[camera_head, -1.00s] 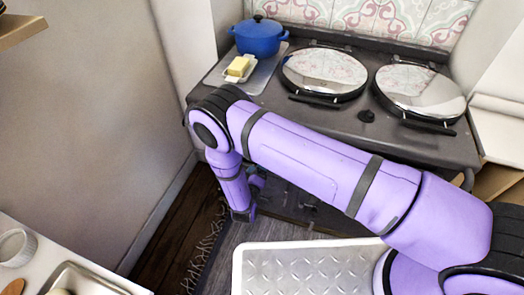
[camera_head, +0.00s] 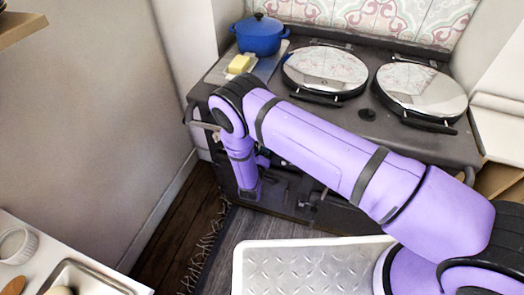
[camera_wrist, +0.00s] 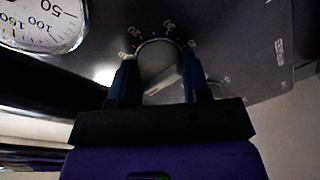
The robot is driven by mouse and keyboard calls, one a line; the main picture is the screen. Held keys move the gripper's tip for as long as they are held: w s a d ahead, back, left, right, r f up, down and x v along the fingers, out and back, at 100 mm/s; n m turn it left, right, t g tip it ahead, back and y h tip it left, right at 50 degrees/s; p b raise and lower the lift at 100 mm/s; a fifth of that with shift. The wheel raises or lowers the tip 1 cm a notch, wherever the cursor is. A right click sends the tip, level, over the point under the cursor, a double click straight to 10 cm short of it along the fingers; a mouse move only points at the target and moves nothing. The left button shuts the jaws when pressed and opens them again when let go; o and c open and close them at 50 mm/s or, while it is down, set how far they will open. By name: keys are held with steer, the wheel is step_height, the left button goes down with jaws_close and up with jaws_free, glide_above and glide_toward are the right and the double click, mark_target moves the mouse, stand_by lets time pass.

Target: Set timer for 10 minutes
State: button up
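In the wrist view, the round timer dial (camera_wrist: 160,62) is on the dark front panel, with white numbers around its rim, 20 and 30 among them. A pale part shows on the dial's face; its exact setting cannot be read. My gripper (camera_wrist: 160,75) has its two dark fingers apart, one on each side of the dial. I see no clear contact, and the fingertips are dim. In the head view, the end of my arm is low at the left part of the stove's front, and the dial does not show there.
A white gauge (camera_wrist: 42,22) is beside the dial. The dark stove (camera_head: 330,115) has two round lids (camera_head: 325,70), a blue pot (camera_head: 260,36) and butter (camera_head: 240,64) on top. A rail (camera_head: 203,125) runs at its front left. A counter (camera_head: 40,250) stands at lower left.

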steer(key=c, duration=0.3)
steer(key=shift+c, duration=0.2)
steer(key=m, duration=0.4)
steer(key=shift+m+t+h, duration=0.3)
steer(key=shift+m+h, duration=0.1)
steer(key=shift+m, duration=2.6)
steer(key=shift+s, duration=0.1)
steer(key=o, duration=0.9)
